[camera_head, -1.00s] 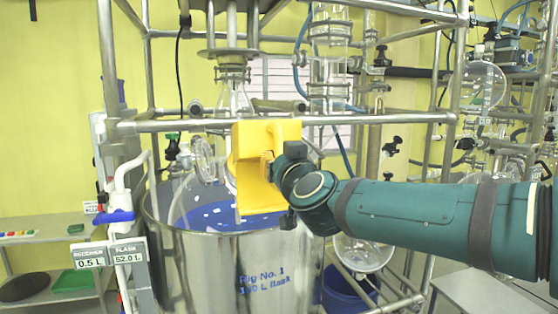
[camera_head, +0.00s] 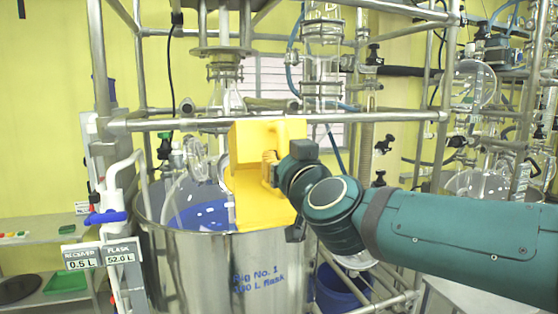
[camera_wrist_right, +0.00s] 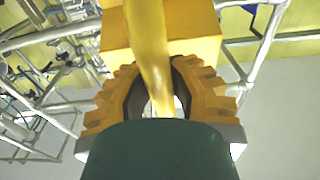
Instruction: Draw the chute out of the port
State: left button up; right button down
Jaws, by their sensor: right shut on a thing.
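The yellow chute (camera_head: 262,190) stands in front of the glass flask (camera_head: 190,200), over the rim of the steel vessel. My right gripper (camera_head: 272,170) reaches in from the right and is shut on the chute's handle. In the right wrist view the yellow handle (camera_wrist_right: 149,45) runs between the two orange fingers (camera_wrist_right: 158,95), with the chute's body behind it. The port is hidden behind the chute, so I cannot tell whether the chute's end is still inside it. My left gripper is not in view.
The steel vessel (camera_head: 215,270) stands below the chute. A horizontal frame rail (camera_head: 380,118) crosses close to the chute's top. A display panel (camera_head: 100,255) and white tubing stand at the left. More glassware (camera_head: 475,85) is at the right.

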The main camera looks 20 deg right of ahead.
jog(key=shift+s+d+r, duration=0.1)
jog(key=shift+s+r, duration=0.15)
jog(key=shift+s, duration=1.15)
jog(key=shift+s+r, duration=0.2)
jog(key=shift+s, duration=1.2)
